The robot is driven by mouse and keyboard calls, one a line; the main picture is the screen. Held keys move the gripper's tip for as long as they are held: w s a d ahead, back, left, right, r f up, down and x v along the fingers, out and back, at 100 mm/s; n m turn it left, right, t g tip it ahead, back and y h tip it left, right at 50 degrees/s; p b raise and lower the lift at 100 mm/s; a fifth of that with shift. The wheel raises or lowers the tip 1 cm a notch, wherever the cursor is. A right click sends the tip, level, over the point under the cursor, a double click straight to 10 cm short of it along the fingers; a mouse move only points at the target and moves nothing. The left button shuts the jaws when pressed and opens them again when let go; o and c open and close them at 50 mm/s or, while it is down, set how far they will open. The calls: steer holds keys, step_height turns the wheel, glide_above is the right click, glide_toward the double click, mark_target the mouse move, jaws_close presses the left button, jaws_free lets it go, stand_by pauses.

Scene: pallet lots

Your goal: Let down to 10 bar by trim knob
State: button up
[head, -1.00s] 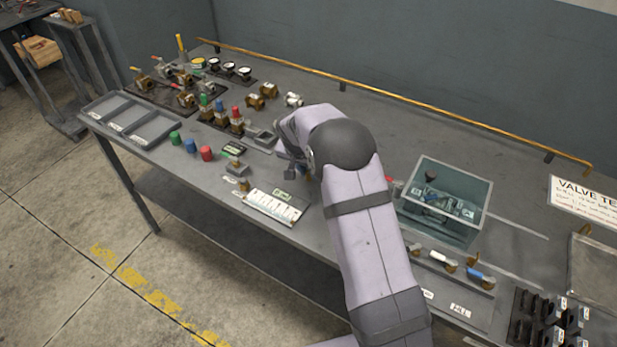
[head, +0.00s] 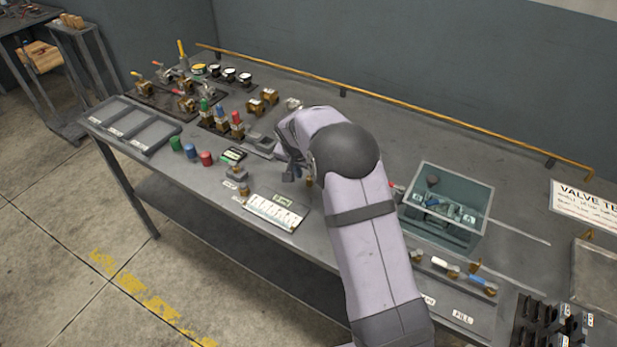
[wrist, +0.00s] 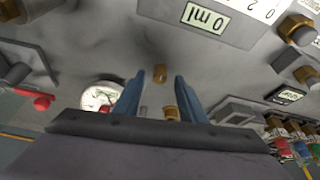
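My gripper (wrist: 161,92) is open, its two blue fingers apart and pointing at the bench top. A small brass knob (wrist: 160,73) stands between and just beyond the fingertips in the wrist view; I cannot tell if it is the trim knob. It seems clear of both fingers. Another brass piece (wrist: 171,113) shows nearer, partly behind the gripper body. A round white gauge (wrist: 98,96) is left of the fingers, partly hidden; its reading is not legible.
A red-handled valve (wrist: 40,102) is at the left of the wrist view. In the head view, a clear tank (head: 445,215) stands right of my arm and colored valves (head: 221,118) stand left.

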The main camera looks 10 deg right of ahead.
steer(key=shift+b+v, duration=0.65)
steer(key=shift+v, duration=2.25)
steer(key=shift+f, duration=0.1)
steer(key=s+f+n+g+y, duration=0.1)
steer(key=s+n, duration=0.2)
steer(key=s, duration=1.4)
steer(key=s+f+n+g+y+p, duration=0.1)
steer(key=s+n, duration=0.3)
steer(key=s, duration=1.3)
steer(key=shift+a+g+y, duration=0.2)
steer(key=shift+g+y, duration=0.1)
steer(key=shift+g, duration=0.5)
steer(key=shift+w+f, duration=0.1)
steer(key=shift+f, duration=0.05)
